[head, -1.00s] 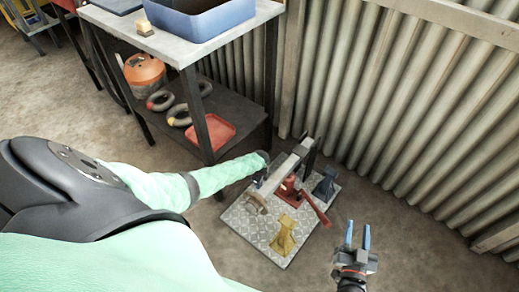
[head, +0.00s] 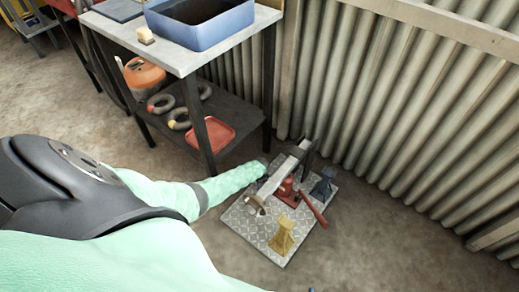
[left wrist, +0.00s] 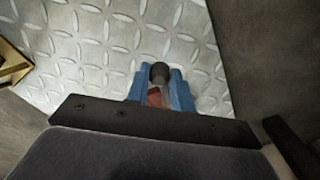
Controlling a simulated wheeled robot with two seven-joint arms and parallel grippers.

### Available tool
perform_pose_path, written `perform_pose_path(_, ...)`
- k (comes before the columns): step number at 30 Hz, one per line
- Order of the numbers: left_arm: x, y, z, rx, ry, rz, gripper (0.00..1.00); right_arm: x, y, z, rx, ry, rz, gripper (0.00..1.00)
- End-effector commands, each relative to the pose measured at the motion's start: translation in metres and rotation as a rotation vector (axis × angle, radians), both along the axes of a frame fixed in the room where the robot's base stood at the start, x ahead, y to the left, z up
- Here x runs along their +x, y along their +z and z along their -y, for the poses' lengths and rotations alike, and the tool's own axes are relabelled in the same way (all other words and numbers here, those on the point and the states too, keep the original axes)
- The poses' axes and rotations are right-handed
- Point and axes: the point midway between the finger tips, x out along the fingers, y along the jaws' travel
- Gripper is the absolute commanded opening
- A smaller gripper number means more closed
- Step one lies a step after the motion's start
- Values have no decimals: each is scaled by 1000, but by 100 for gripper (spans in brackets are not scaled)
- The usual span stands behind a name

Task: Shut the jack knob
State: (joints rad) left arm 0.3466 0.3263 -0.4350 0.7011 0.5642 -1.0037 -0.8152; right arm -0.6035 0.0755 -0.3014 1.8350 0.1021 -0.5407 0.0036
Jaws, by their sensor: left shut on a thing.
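The red jack (head: 284,192) stands on a diamond-pattern metal plate (head: 240,219), under a grey beam, with its red handle (head: 314,211) slanting out to the lower right. In the left wrist view, a dark round knob (left wrist: 159,70) sits between the blue fingertips of my left gripper (left wrist: 160,88), which is shut on it. A reddish part shows just below the knob. In the head view my left arm reaches to the plate, and its fingers are hidden. Only a blue tip of my right gripper (head: 311,290) seems to show at the bottom edge.
A workbench (head: 240,32) with a blue tub (head: 205,30) stands behind left. A corrugated wall (head: 400,110) closes the back right. Floor at lower right is clear.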

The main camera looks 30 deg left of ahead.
Motion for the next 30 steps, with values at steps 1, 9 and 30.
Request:
perform_pose_path(1,0,2,4,-3,31,1,0,0,5,0,0,0,0,36)
perform_pose_path(9,-2,1,12,-3,191,1,0,1,14,-1,2,1,1,36)
perform_pose_path(30,-2,1,17,-3,276,3,0,1,17,-2,2,1,0,36)
